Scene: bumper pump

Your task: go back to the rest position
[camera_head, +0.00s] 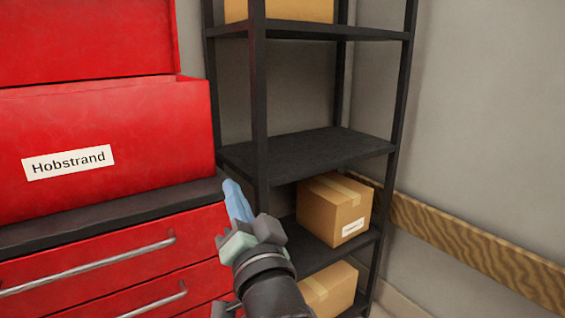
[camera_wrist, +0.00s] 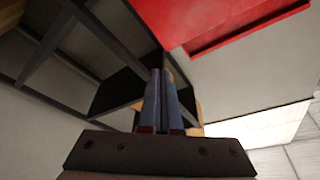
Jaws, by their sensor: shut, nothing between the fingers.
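My gripper (camera_head: 232,190) is at the lower middle of the head view, in front of the black shelf's left post and beside the right end of the red cabinet's dark top. Its blue fingers point up and lie together with nothing between them. In the wrist view my gripper (camera_wrist: 161,72) shows the two fingers side by side, pointing up toward the shelf and the red box. I cannot tell whether the fingers touch the cabinet edge or the post.
A red drawer cabinet (camera_head: 100,250) stands left with a red box labelled Hobstrand (camera_head: 120,125) on top. A black shelf unit (camera_head: 305,150) holds cardboard boxes; one (camera_head: 335,208) is on a lower shelf. Its middle shelf is bare. A wooden rail (camera_head: 470,245) runs along the right wall.

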